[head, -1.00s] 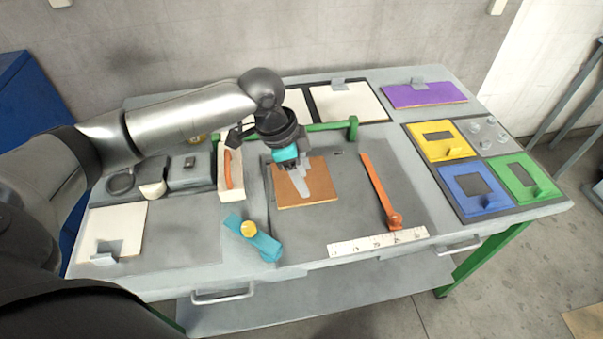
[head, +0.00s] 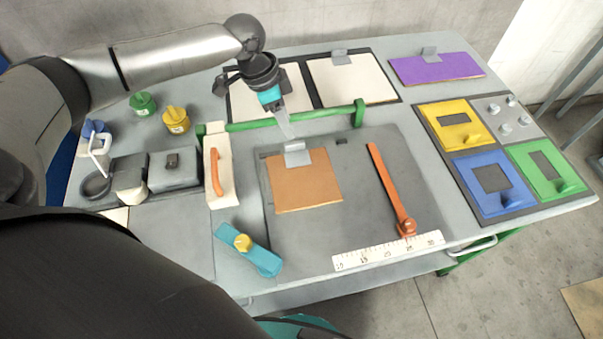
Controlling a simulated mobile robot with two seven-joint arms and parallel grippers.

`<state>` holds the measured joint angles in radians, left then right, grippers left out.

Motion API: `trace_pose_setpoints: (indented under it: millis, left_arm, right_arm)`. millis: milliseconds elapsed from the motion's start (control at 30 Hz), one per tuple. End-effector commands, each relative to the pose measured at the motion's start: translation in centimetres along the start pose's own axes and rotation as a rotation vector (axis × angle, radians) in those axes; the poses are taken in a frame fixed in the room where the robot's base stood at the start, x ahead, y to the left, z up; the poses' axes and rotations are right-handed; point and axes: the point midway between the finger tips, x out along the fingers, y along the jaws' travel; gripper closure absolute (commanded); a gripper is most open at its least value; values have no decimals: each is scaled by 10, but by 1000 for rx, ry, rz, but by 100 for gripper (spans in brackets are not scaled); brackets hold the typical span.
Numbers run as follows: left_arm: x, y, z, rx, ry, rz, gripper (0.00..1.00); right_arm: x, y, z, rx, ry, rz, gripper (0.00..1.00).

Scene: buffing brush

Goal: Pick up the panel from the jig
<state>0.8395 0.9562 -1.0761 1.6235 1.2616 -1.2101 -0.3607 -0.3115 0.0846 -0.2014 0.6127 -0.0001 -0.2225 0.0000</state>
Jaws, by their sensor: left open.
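The brown-orange panel (head: 308,188) lies flat on the dark grey jig plate (head: 352,215). A grey bracket-like tab (head: 297,154) stands at its back edge. My left gripper (head: 287,129) is open, with its pale fingers pointing down just behind and above the tab. It overlaps the green bar (head: 325,115) in the picture; whether the fingers touch the tab is hard to tell, but they look apart from it. My right gripper is not seen.
An orange lever arm (head: 388,185) and white ruler (head: 388,250) lie right and front. A teal clamp (head: 250,250) and white block with orange handle (head: 219,172) stand left. White panels (head: 350,80), a purple panel (head: 436,68) and coloured frames (head: 490,182) lie behind and right.

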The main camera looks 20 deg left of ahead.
Motion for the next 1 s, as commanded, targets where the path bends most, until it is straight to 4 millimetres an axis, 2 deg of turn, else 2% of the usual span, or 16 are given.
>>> trace_pose_setpoints:
  millis: [100, 333, 600, 900, 1000]
  left_arm:
    - [17, 0, 0, -1, 0, 1, 50]
    - [33, 0, 2, 0, -1, 1, 50]
    - [71, 0, 5, 0, 0, 1, 50]
    - [75, 0, 5, 0, 0, 0, 50]
    - [75, 0, 5, 0, 0, 0, 60]
  right_arm:
    - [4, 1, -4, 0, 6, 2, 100]
    - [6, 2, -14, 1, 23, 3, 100]
    - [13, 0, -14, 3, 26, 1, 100]
    - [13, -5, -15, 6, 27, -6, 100]
    - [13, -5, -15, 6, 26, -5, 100]
